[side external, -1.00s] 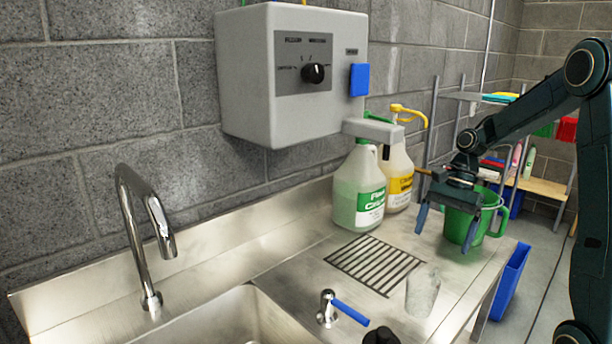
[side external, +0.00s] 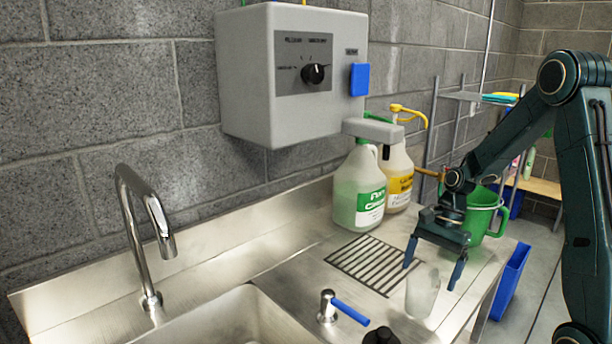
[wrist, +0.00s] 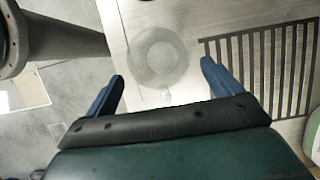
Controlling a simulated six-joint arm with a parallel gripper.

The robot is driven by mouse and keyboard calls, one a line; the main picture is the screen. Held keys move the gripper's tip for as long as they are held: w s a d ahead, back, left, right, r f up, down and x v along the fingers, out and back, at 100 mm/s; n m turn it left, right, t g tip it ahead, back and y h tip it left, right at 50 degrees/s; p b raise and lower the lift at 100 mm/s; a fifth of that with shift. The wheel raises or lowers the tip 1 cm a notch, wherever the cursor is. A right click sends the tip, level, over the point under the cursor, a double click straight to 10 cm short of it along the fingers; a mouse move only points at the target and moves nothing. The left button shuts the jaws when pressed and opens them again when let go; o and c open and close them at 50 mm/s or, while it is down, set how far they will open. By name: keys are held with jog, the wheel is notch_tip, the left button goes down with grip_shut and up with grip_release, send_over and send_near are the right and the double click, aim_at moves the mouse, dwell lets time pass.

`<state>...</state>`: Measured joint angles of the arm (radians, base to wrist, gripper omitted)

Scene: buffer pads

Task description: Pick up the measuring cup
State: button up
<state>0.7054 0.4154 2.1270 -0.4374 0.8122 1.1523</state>
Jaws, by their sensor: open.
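The measuring cup (side external: 422,292) is a clear, see-through vessel standing on the steel counter, to the right of the drain grate. In the wrist view the measuring cup (wrist: 158,58) shows from above as a pale round shape, just beyond my fingertips and between their lines. My gripper (side external: 433,278) has blue fingers spread apart, one on each side of the cup's upper part as seen from the side. In the wrist view my gripper (wrist: 162,78) is open with nothing between the fingers. I cannot tell the exact height of the fingertips over the cup.
The drain grate (side external: 375,264) lies left of the cup. A green pitcher (side external: 481,215) and two chemical jugs (side external: 360,190) stand behind. A blue-handled valve (side external: 328,307) and a black knob (side external: 381,336) are in front. The counter's right edge is close.

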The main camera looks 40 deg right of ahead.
aim_at(423, 287)
jog(key=shift+x, duration=2.6)
jog(key=shift+a, duration=0.1)
jog(key=c, duration=1.1)
jog(key=shift+r, duration=0.2)
notch_tip(423, 287, up, 20)
jog(key=shift+f, duration=0.15)
